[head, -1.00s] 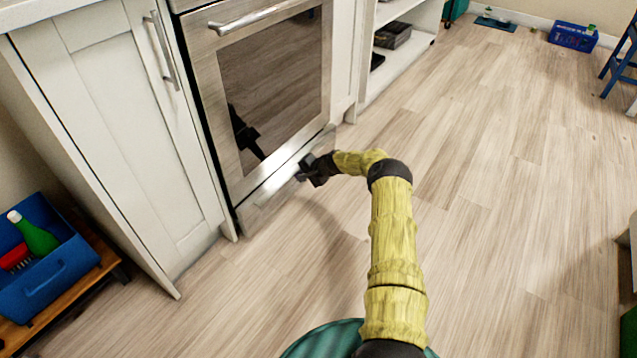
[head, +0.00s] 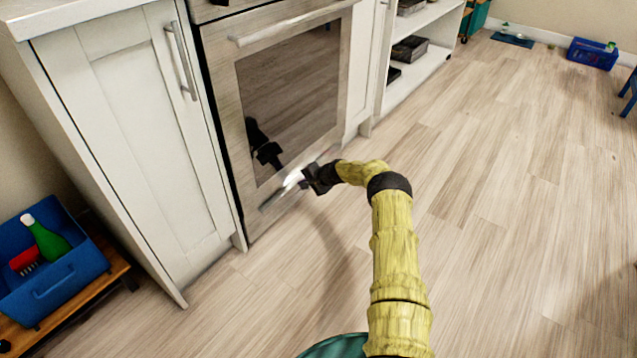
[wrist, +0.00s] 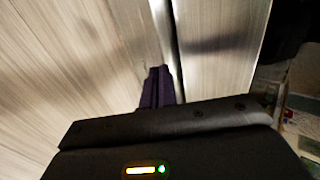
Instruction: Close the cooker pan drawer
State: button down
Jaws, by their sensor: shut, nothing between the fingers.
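The cooker (head: 240,95) is a brushed-metal oven with a dark glass door. Its pan drawer (head: 270,203) is the low metal front below that door, near the floor. In the head view the drawer front looks close to flush with the cooker; any small gap is hard to tell. My gripper (head: 306,178) is shut and empty, its tips at the right half of the drawer front, touching or very close. In the wrist view my dark purple fingers (wrist: 157,87) point at the metal surfaces beside a narrow dark gap.
A white cabinet (head: 135,130) stands left of the cooker, and an open white shelf unit (head: 420,68) stands to its right. A blue caddy (head: 45,295) with a green bottle sits on a low wooden stand at far left.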

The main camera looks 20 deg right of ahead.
jog(key=s+f+p+v, duration=0.1)
jog(key=f+p+v, duration=0.1)
jog(key=p+v, duration=0.5)
jog(key=shift+d+f+v, duration=0.2)
jog(key=shift+v, duration=2.95)
jog(key=shift+s, duration=0.1)
